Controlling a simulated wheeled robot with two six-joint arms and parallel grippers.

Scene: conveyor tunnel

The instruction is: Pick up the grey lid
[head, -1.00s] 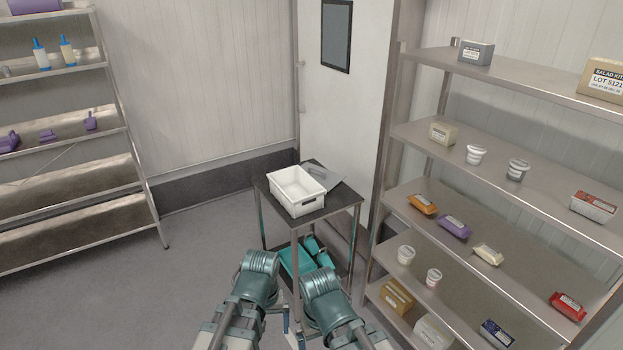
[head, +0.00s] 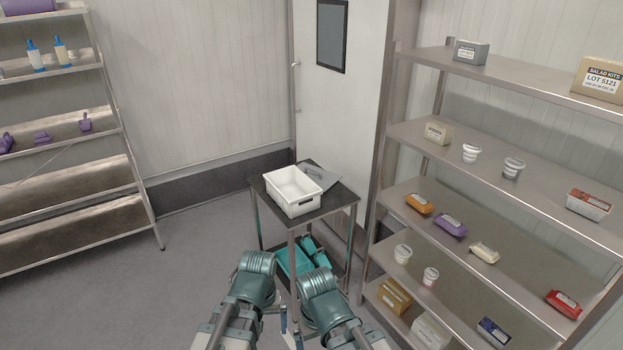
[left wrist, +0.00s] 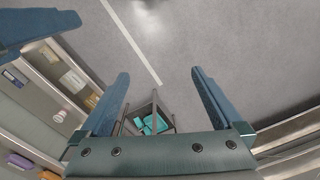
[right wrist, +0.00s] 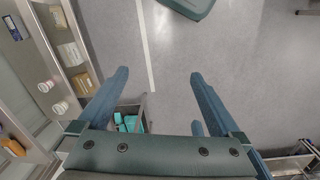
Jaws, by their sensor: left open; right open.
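The grey lid (head: 320,180) is a flat sheet on top of a small dark-topped table, at the back right behind a white crate. The crate hides part of the lid. The white crate (head: 296,207) is open and looks empty. My left gripper (left wrist: 159,82) is open, with nothing between its fingers in the left wrist view. My right gripper (right wrist: 159,82) is open and empty in the right wrist view. Both grippers point down over the floor on the near side of the table, apart from the lid.
The table (head: 338,200) has teal items (head: 302,258) on its lower shelf. A tall rack (head: 470,215) with packages and tubs stands close on the right. Another rack (head: 70,165) stands at the far left. A door (head: 340,110) is behind the table. Floor on the left is clear.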

